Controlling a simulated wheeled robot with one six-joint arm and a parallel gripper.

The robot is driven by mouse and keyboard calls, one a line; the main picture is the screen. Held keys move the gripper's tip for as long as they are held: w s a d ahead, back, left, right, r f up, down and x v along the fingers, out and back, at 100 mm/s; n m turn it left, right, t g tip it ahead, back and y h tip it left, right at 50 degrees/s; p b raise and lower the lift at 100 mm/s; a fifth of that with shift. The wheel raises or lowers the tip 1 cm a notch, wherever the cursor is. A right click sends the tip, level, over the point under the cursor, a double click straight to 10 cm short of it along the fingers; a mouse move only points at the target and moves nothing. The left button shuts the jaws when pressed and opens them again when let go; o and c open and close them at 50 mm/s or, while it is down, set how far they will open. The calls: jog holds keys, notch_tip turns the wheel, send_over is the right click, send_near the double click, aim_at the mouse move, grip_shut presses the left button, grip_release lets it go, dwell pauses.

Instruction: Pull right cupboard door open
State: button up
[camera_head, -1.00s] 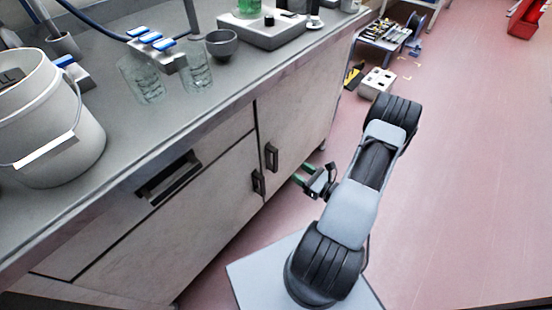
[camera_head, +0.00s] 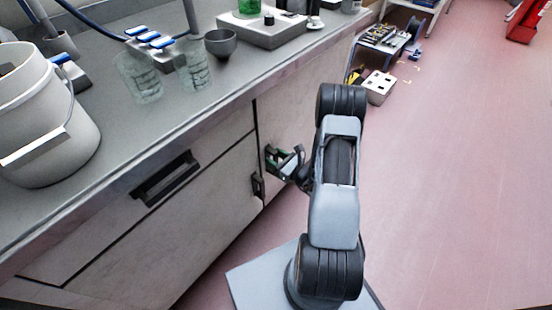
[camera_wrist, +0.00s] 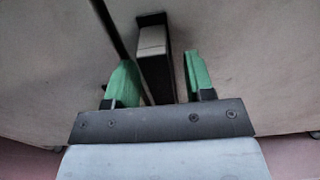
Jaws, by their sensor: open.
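The right cupboard door (camera_head: 300,108) is a pale grey panel under the bench. It looks shut, flush with its neighbour at the dark seam. Its dark bar handle (camera_wrist: 155,62) stands upright between my two green fingertips in the wrist view. My gripper (camera_head: 281,157) is open at the door, and it also shows in the wrist view (camera_wrist: 158,80). The handle lies closer to the left finger in the picture, and I cannot tell whether either finger touches it. In the head view the gripper mostly hides this handle.
The left cupboard door's handle (camera_head: 257,185) is just left of my gripper. The bench top (camera_head: 120,185) above holds a white bucket (camera_head: 40,120), glass beakers (camera_head: 195,70) and a grey bowl (camera_head: 221,42).

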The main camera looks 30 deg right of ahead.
grip_shut()
dwell(0.4)
jog(key=shift+s+d, duration=0.1)
jog(key=shift+d, duration=0.1)
